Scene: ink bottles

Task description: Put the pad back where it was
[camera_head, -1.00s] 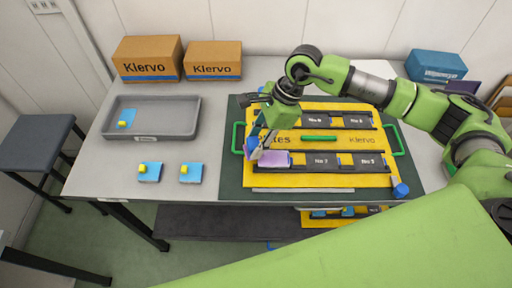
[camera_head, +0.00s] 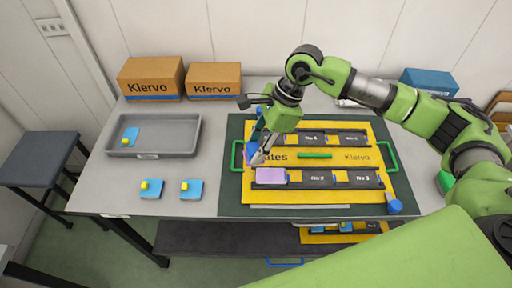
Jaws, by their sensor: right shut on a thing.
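My right gripper (camera_head: 258,160) reaches over the left part of the yellow board (camera_head: 350,193). A pale purple block (camera_head: 271,175) lies at the left end of the board's front black row, just in front of the fingertips. I cannot tell which of these two is the pad. My left gripper is not in view.
The board lies on a dark green mat (camera_head: 232,198). A grey tray (camera_head: 182,138) holds a blue piece with a yellow knob (camera_head: 130,136). Two similar pieces (camera_head: 151,188) (camera_head: 191,189) lie on bare tabletop. Cardboard boxes (camera_head: 152,80) (camera_head: 214,80) stand behind.

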